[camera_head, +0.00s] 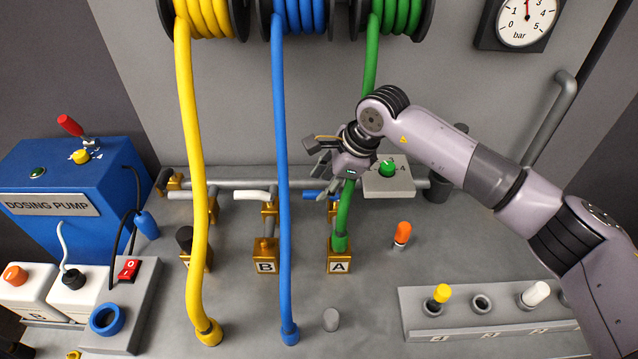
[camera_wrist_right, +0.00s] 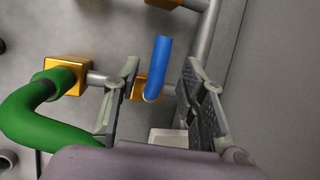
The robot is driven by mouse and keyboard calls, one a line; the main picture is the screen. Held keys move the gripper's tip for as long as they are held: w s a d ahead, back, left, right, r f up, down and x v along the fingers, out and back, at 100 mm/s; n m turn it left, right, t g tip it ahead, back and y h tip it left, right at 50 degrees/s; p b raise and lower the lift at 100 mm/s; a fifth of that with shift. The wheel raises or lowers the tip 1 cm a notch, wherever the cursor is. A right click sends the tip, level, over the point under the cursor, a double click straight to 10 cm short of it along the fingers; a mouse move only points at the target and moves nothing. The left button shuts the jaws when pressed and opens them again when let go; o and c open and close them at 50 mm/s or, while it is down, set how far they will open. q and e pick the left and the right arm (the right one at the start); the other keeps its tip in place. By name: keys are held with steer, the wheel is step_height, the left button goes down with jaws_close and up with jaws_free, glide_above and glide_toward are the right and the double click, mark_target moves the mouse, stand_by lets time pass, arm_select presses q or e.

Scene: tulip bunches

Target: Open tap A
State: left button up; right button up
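Tap A has a blue lever (camera_head: 314,195) on a gold body above the gold outlet block marked A (camera_head: 340,262). A green hose (camera_head: 342,228) is plugged into that block. The lever lies along the pipe to the left in the head view. My right gripper (camera_head: 335,180) is just above the tap and hides part of it. In the right wrist view, the right gripper (camera_wrist_right: 160,105) is open, and the blue lever (camera_wrist_right: 160,65) shows beyond and between its fingertips, with no visible contact. The gold tap body (camera_wrist_right: 140,92) is partly hidden by a finger. My left gripper is not in view.
A yellow hose (camera_head: 195,200) and a blue hose (camera_head: 280,160) hang left of my gripper. Block B (camera_head: 265,262) has a tap with a white lever (camera_head: 252,195). A grey box with a green knob (camera_head: 387,168) sits close right of my gripper. A blue dosing pump (camera_head: 60,190) stands left.

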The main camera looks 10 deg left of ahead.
mark_target(317, 192)
steer(key=shift+x, duration=1.65)
jaws_close()
